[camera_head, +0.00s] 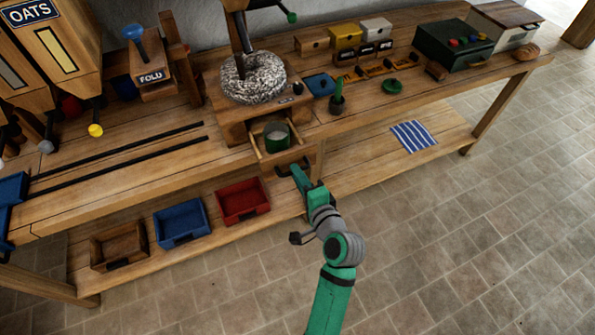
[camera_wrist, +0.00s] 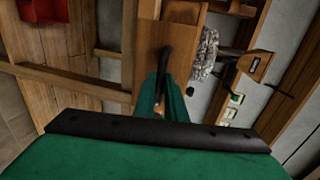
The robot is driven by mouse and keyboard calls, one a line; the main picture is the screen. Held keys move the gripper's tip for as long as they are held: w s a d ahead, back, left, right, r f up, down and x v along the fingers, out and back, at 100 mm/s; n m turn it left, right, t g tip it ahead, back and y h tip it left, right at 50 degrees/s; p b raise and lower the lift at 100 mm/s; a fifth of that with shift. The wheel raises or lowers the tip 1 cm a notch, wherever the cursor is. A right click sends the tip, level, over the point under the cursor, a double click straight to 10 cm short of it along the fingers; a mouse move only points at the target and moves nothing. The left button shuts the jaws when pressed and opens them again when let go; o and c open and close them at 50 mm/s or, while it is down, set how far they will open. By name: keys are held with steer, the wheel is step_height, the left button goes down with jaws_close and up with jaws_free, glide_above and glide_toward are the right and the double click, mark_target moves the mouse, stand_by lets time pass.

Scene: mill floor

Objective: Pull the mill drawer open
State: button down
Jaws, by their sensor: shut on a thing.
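The mill drawer (camera_head: 262,150) is a wooden box under the grey millstone (camera_head: 252,77), and it stands pulled out toward me. A green cup (camera_head: 277,136) sits inside it. The drawer's dark handle (camera_head: 292,168) is on its front; it also shows in the wrist view as a dark bar (camera_wrist: 163,72) against the wooden drawer front (camera_wrist: 148,50). My green gripper (camera_head: 298,173) is at the handle and shut on it; in the wrist view its fingers (camera_wrist: 163,92) meet at the bar. The fingers hide part of the handle.
On the lower shelf are a red bin (camera_head: 242,201), a blue bin (camera_head: 181,223) and a wooden bin (camera_head: 119,246). A small potted cactus (camera_head: 337,101) stands right of the mill. The floor (camera_head: 440,250) in front is clear.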

steer(key=c, duration=1.8)
jaws_free()
steer(key=shift+s, duration=0.1)
steer(key=v, duration=1)
steer(key=shift+s+d, duration=0.2)
steer(key=shift+s, duration=0.15)
steer(key=shift+r, duration=0.1)
steer(key=s+a+f+n+g+h, duration=0.15)
steer(key=s+f+n+h, duration=0.3)
steer(key=s+f, duration=0.7)
steer(key=s+a+r+n+t, duration=0.1)
steer(key=s+a+r+n, duration=0.1)
steer(key=s+n, duration=0.3)
steer(key=s+a+r+n+t, duration=0.1)
steer(key=s+a+n, duration=0.3)
steer(key=s, duration=0.5)
steer(key=shift+s+a+r+n, duration=0.15)
steer(key=shift+a+r+n, duration=0.25)
steer(key=shift+r+n, duration=0.25)
